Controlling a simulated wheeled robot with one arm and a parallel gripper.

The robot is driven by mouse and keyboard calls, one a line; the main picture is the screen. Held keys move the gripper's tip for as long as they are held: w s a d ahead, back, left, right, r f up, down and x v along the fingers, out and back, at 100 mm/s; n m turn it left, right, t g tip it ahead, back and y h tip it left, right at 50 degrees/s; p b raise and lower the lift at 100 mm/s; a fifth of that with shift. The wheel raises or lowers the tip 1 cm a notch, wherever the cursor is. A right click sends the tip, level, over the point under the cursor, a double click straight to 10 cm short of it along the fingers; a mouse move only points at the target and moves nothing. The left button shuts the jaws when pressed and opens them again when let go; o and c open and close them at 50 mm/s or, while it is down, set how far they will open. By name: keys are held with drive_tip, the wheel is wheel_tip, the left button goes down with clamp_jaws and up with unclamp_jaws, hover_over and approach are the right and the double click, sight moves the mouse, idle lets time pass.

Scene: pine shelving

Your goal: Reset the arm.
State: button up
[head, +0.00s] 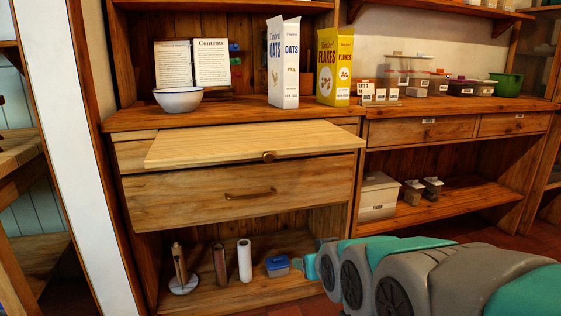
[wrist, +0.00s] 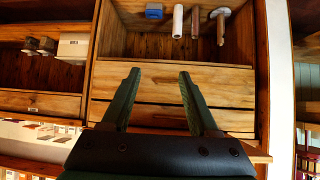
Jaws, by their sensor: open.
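My gripper (wrist: 158,73) is open, with two dark green fingers spread apart and nothing between them. In the wrist view, which is upside down, it points toward the wooden drawer unit (wrist: 232,82) and its lower shelf. In the head view my arm reaches in from the lower right. Its front end is near the bottom shelf, and the fingers cannot be made out there.
A pale pull-out board (head: 230,146) juts out above a handled drawer (head: 215,196). The bottom shelf holds a paper roll (head: 244,261) and a blue-lidded box (head: 278,266). A bowl (head: 178,100), oats carton (head: 284,65) and flakes carton (head: 334,68) stand on the counter.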

drive_tip(key=s+d+f+g, duration=0.3)
drive_tip(key=s+g, duration=0.1)
drive_tip(key=s, duration=0.5)
drive_tip(key=s+d+f+m+g+h+p, duration=0.1)
drive_tip(key=s+f+g, duration=0.3)
drive_tip(key=s, duration=0.5)
drive_tip(key=s+d+f+m+g+h, duration=0.1)
drive_tip(key=s+d+f+g, duration=0.3)
drive_tip(key=s, duration=0.5)
drive_tip(key=shift+s+d+p, duration=0.25)
drive_tip(key=shift+d+p, duration=0.1)
